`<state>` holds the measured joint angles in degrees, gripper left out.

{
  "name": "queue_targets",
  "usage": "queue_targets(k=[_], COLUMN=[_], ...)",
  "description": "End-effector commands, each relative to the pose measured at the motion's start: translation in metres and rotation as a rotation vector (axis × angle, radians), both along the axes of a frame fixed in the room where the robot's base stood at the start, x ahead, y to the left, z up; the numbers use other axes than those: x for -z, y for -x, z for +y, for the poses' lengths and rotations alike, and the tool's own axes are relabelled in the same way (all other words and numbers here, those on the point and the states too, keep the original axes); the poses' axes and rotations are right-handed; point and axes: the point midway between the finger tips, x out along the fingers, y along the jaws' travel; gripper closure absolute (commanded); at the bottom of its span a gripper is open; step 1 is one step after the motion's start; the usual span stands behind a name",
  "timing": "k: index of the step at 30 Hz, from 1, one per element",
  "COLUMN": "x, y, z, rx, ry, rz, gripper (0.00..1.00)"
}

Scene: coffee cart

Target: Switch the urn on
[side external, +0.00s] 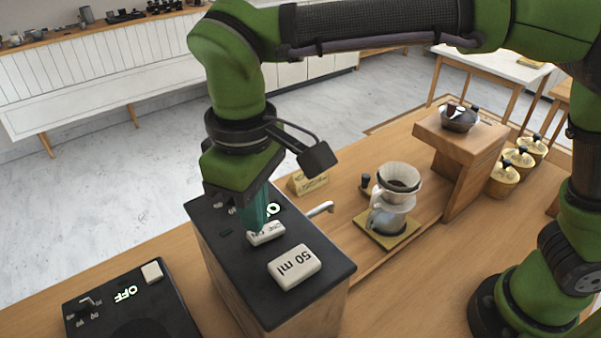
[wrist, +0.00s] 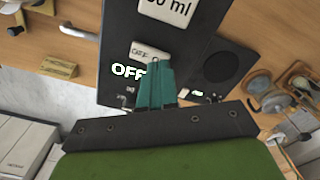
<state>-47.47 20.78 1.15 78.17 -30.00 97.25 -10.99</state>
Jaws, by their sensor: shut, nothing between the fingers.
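The urn (side external: 290,318) is a tall wooden box with a black top. On its top sit a large white "50 ml" button (side external: 295,267) and a smaller white switch (side external: 268,236) with small lettering. A lit label beside the switch reads "OFF" (wrist: 128,71) in the wrist view; it is partly hidden in the side view. My gripper (side external: 254,226) points down with its teal fingers shut and empty, its tips at the switch's edge. In the wrist view the fingers (wrist: 155,66) overlap the edge of the switch (wrist: 149,51). I cannot tell whether they touch it.
A black device (side external: 130,310) with a lit "OFF", a knob and a white button stands at the left. The urn's spout (side external: 320,208) points toward a glass carafe with a dripper (side external: 398,185). A wooden stand with a bowl (side external: 458,120) is behind it.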

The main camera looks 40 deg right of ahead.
Motion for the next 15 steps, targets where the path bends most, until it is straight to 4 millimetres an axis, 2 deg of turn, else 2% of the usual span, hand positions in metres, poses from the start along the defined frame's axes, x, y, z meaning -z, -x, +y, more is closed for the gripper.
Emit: queue_targets(k=[15], x=[0.0038], y=[0.0001], z=[0.0], rx=[0.0], ry=[0.0], rz=[0.001], gripper=[1.0])
